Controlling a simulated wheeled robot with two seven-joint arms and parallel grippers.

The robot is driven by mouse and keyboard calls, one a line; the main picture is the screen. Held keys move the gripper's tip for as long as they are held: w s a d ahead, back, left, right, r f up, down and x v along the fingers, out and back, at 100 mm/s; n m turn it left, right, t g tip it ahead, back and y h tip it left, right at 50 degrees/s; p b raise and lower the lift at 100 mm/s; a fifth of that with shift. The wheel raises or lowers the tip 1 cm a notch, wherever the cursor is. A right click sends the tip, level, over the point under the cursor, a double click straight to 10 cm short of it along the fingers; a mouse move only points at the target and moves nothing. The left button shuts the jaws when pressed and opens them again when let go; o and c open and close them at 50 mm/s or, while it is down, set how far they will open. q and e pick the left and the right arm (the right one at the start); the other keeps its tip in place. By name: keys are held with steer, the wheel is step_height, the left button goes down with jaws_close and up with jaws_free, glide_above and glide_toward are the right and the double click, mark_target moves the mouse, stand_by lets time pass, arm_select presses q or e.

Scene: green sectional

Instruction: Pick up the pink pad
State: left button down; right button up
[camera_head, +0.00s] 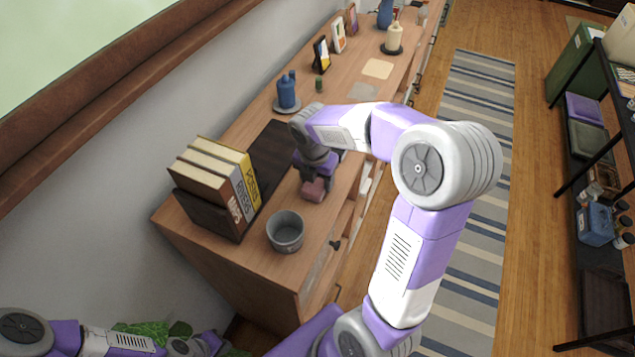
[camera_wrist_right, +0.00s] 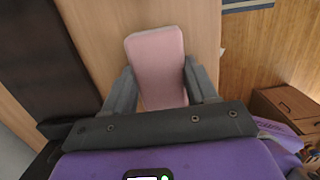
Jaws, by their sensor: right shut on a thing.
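In the right wrist view the pink pad (camera_wrist_right: 157,62) is a rounded pink block whose near end lies between my two fingers. My right gripper (camera_head: 314,180) is shut on it and points down; it also shows in the right wrist view (camera_wrist_right: 160,90). I cannot tell whether the pad touches the wood. My left gripper (camera_head: 205,345) is low at the left, beside a green plant, its fingers too small to read.
A grey pot (camera_head: 285,232) stands near the cabinet's front end. Books (camera_head: 215,180) in a dark holder stand to the left. A blue bottle (camera_head: 287,92) on a saucer, frames and a candle stand further back. A striped rug (camera_head: 470,180) lies on the floor to the right.

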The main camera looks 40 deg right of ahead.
steer(key=shift+r, duration=0.15)
step_height(320, 180, up, 10)
stand_by(0.4)
